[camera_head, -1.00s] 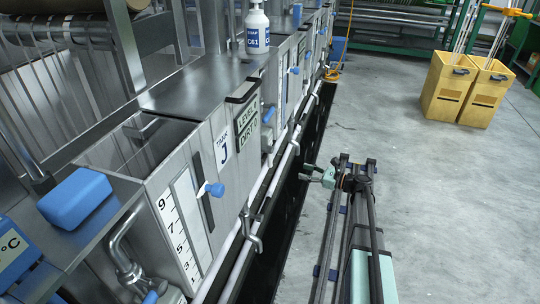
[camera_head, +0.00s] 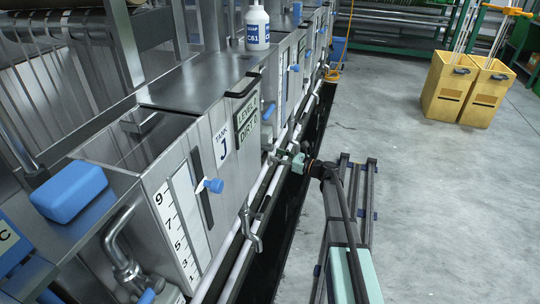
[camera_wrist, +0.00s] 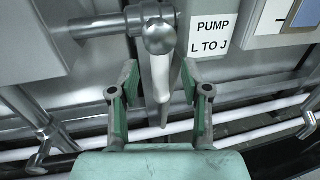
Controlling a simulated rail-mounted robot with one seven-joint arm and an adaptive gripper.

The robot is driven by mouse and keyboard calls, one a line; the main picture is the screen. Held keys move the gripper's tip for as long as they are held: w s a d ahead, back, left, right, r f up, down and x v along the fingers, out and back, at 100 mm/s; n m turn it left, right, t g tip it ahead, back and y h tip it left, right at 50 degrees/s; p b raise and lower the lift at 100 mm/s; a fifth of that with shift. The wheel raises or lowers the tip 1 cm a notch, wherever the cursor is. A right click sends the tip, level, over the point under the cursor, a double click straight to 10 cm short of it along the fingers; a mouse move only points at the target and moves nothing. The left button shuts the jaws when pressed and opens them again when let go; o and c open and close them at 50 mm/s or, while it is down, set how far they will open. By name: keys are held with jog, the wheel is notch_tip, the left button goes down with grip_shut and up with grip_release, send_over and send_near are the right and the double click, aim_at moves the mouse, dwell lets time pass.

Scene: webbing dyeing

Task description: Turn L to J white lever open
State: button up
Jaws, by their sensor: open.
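The white lever (camera_wrist: 161,82) hangs down from a round metal pivot knob in the wrist view, beside a white label (camera_wrist: 209,33) reading "PUMP L TO J". My gripper (camera_wrist: 159,72) is open, with one green-padded finger on each side of the lever. Neither finger clearly touches it. In the head view my gripper (camera_head: 293,158) is at the side of the tank row, past the tank J panel. I cannot make out the lever there.
White and metal pipes (camera_wrist: 235,117) run along the tank fronts below the lever. Tank J (camera_head: 222,143) has a blue-knobbed lever on its front. Yellow bins (camera_head: 468,90) stand far right on open grey floor.

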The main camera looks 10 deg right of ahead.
aim_at(270, 153)
jog(key=shift+x, duration=2.1)
grip_shut()
